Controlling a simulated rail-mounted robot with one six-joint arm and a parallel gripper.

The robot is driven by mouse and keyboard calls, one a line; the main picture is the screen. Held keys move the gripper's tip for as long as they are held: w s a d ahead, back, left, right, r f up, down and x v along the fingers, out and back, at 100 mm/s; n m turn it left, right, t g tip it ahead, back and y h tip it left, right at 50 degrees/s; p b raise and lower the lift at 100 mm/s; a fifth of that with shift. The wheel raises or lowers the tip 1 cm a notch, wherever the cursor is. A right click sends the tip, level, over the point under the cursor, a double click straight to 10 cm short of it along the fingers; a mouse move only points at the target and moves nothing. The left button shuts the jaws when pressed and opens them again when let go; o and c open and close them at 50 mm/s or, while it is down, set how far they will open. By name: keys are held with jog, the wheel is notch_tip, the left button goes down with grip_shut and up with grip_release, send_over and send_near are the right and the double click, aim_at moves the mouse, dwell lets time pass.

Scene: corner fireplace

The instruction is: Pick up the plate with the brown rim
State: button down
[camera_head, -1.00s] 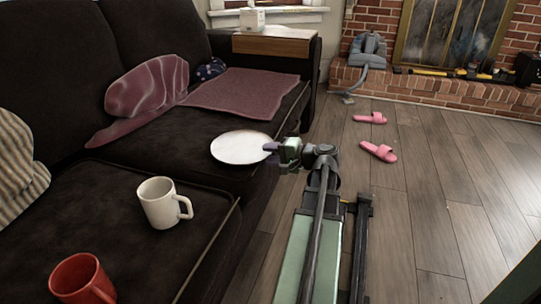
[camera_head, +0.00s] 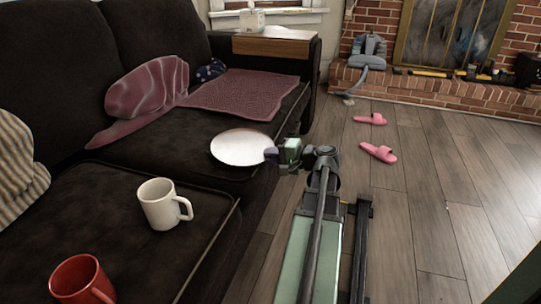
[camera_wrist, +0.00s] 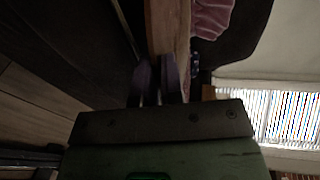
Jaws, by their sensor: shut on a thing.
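The plate (camera_head: 240,147) has a white face and a thin darker rim. It is over the front edge of the dark sofa seat in the head view; whether it touches the cushion is hard to tell. My gripper (camera_head: 271,152) is shut on the plate's right edge. In the wrist view my gripper's two purplish fingers (camera_wrist: 157,78) are close together at the plate (camera_wrist: 168,28), seen nearly edge-on as a tan-brown band. The fingers cover part of the rim.
A white mug (camera_head: 160,205) and a red mug (camera_head: 80,281) stand on the near sofa seat (camera_head: 100,215). A pink blanket (camera_head: 240,93) lies behind the plate. Pink slippers (camera_head: 378,152) lie on the wooden floor (camera_head: 430,200), otherwise mostly open to the right.

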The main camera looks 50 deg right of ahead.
notch_tip(320, 180, up, 3)
jog(key=p, duration=0.2)
jog(key=shift+p, duration=0.35)
jog(key=shift+f+b, duration=0.25)
jog(key=shift+b, duration=0.05)
jog(key=r+p+v, duration=0.2)
jog(key=p+v, duration=0.3)
jog(key=v, duration=1)
notch_tip(320, 180, up, 54)
jog(key=p, duration=5.4)
jog(key=shift+w, duration=0.35)
jog(key=shift+a+r, duration=0.1)
